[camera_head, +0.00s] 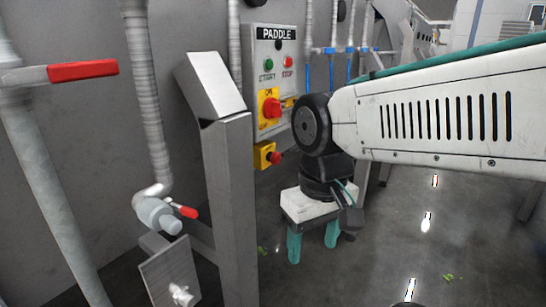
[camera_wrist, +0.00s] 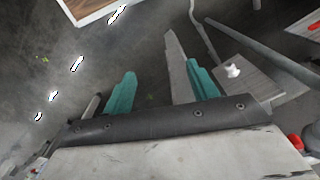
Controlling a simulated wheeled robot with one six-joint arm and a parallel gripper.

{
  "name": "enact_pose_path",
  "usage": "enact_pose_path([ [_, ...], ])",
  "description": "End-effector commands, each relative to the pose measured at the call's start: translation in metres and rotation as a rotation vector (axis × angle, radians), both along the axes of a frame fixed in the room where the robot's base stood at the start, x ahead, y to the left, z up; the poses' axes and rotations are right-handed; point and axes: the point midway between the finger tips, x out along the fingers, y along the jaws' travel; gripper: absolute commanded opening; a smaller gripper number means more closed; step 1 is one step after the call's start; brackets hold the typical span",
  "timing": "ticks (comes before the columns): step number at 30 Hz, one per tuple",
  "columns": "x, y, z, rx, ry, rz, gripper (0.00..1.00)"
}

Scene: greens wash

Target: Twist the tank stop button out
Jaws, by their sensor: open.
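A small yellow box (camera_head: 263,154) with a red mushroom button (camera_head: 277,158) on its right side hangs below the PADDLE control panel in the head view; this looks like the tank stop button. No label on it can be read. My gripper (camera_head: 312,242) is below and to the right of it, pointing down with its two teal fingers apart. The fingers also show in the wrist view (camera_wrist: 161,82), with nothing between them. Red parts at the wrist view's lower right edge are partly cut off, and I cannot tell which they are.
The PADDLE panel (camera_head: 272,80) carries green and red buttons and a red rotary switch (camera_head: 271,108) on yellow. A grey metal post (camera_head: 230,205) stands left of the box. Pipes and a red-handled valve (camera_head: 185,211) are further left. Open floor (camera_head: 400,235) lies right.

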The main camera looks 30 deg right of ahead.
Motion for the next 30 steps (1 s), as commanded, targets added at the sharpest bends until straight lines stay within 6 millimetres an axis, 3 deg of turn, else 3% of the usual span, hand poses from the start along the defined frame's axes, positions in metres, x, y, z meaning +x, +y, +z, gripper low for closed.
enact_pose_path([
  [5, 0.023, -0.007, -0.033, 0.226, 0.176, -0.255, 0.58],
  [8, 0.047, -0.003, -0.046, 0.436, 0.231, -0.418, 0.58],
  [11, 0.08, -0.006, -0.054, 0.674, 0.245, -0.589, 0.58],
  [14, 0.122, -0.022, -0.059, 0.921, 0.203, -0.768, 0.58],
  [17, 0.167, -0.055, -0.062, 1.163, 0.097, -0.949, 0.58],
  [21, 0.219, -0.12, -0.063, 1.429, -0.135, -1.162, 0.58],
  [25, 0.248, -0.169, -0.055, 1.563, -0.361, -1.265, 0.58],
  [30, 0.265, -0.199, -0.04, 1.621, -0.557, -1.289, 0.58],
])
